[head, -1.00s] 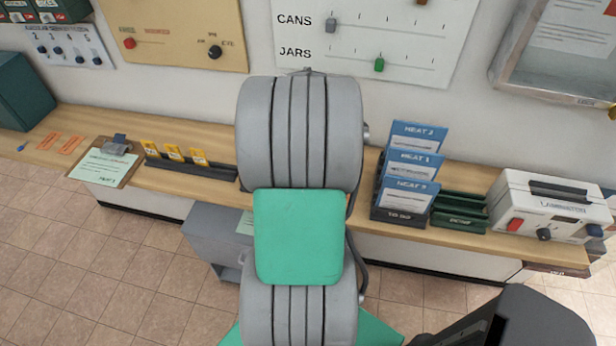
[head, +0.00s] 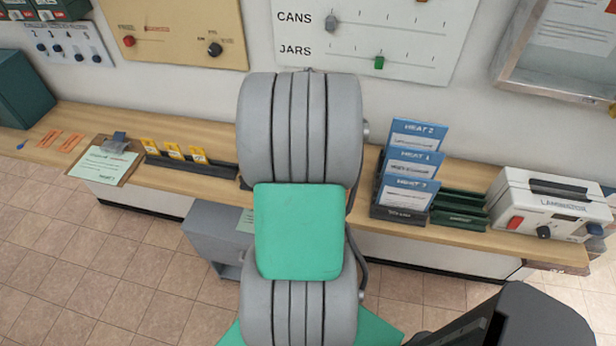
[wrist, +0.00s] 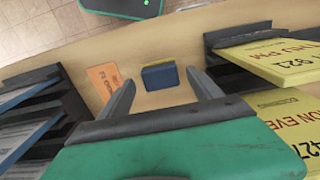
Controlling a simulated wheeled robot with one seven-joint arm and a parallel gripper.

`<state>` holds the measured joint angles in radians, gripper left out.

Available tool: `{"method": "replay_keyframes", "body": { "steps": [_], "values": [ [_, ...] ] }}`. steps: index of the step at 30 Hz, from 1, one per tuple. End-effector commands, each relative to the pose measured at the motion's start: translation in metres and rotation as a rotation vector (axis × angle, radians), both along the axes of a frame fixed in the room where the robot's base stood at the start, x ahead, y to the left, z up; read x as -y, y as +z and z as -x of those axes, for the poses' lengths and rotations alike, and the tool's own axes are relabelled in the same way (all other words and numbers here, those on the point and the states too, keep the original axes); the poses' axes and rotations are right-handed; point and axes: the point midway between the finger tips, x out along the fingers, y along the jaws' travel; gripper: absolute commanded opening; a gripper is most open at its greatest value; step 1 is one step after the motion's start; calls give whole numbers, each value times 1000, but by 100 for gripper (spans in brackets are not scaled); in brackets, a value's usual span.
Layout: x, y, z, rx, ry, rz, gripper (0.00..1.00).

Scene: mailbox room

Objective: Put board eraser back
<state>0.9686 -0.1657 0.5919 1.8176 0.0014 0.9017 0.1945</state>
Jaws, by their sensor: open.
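A small dark blue block with a yellow edge, which looks like the board eraser (wrist: 160,77), lies on the wooden counter in the wrist view. My gripper (wrist: 159,80) is open, with one finger to the left of the block and the other to its right. No contact between the fingers and the block can be seen, and the height of the fingertips above the counter is hard to judge. In the head view my arm hides both the gripper and the block.
An orange card (wrist: 104,84) lies left of the block. A dark rack with yellow cards (wrist: 272,60) stands close on the right. Blue cards in holders (head: 410,165) and a white laminator (head: 548,205) stand right of my arm. A clipboard (head: 105,166) lies left.

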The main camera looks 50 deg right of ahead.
Motion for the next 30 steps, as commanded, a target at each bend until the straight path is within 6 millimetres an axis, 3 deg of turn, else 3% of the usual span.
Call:
{"method": "replay_keyframes", "body": {
  "steps": [9, 13, 17, 20, 23, 26, 27, 30],
  "values": [
    [1, 78, -1, 3, 0, 5, 74],
    [1, 98, -1, 2, 0, 2, 74],
    [0, 105, -1, 1, 2, 2, 74],
    [-15, 108, -13, 11, 59, 15, 74],
    [-56, 115, -42, 41, 216, 50, 74],
    [-130, 123, -74, 100, 481, 104, 74],
    [-165, 124, -82, 131, 601, 126, 74],
    [-240, 125, -88, 210, 870, 169, 74]
  ]
}}
